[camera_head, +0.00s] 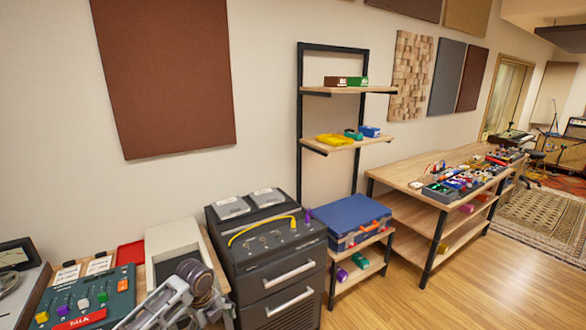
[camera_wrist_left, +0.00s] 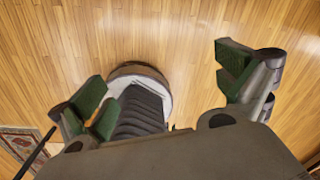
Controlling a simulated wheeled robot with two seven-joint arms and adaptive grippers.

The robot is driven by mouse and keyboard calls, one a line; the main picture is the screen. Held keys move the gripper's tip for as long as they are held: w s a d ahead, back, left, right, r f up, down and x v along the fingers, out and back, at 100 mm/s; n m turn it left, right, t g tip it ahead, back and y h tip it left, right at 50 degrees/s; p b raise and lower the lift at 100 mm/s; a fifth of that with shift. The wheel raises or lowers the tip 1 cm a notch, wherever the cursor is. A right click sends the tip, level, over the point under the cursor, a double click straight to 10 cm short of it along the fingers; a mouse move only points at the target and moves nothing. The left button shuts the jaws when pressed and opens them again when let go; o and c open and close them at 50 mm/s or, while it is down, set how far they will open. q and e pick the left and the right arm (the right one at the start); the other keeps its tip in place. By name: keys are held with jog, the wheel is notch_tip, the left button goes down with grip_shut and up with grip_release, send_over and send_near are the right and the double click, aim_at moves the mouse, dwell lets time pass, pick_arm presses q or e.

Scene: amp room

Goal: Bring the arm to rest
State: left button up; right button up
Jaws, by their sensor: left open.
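My left gripper (camera_wrist_left: 163,88) shows in the left wrist view. Its two fingers with green pads are spread wide apart, with nothing between them. Wooden floor (camera_wrist_left: 200,30) lies beyond the fingers. In the head view, grey metal links of one of my arms (camera_head: 165,305) rise at the bottom edge, in front of the white box and the dark drawer cabinet. I cannot tell a gripper's fingers there. My right gripper does not show.
A control panel (camera_head: 85,300) with coloured knobs stands at the lower left, beside an open white box (camera_head: 175,238). A dark drawer cabinet (camera_head: 270,265) with a yellow cable stands right of them. A blue case (camera_head: 345,215), shelf rack and pedal table (camera_head: 410,175) follow. Floor at lower right is clear.

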pick_arm(q)
jog(key=s+d+f+n+t+h, duration=0.1)
jog(key=s+d+f+n, duration=0.1)
jog(key=s+d+n, duration=0.8)
jog(key=s+a+r+n+t+y, duration=0.1)
jog(key=s+a+n, duration=0.3)
jog(key=s+n, duration=0.3)
jog(key=s+a+r+n+t, duration=0.1)
jog(key=s+a+r+n, duration=0.1)
jog(key=s+a+n, duration=0.35)
jog(key=s+f+g, duration=0.1)
jog(key=s+f, duration=0.1)
jog(key=f, duration=1.5)
jog(key=s+f, duration=0.2)
jog(key=f, duration=1.5)
jog(key=s+a+f+g, duration=0.1)
jog(key=s+a+f, duration=0.2)
jog(key=s+f, duration=1.6)
jog(key=shift+s+g+y, duration=0.3)
jog(key=shift+s, duration=0.9)
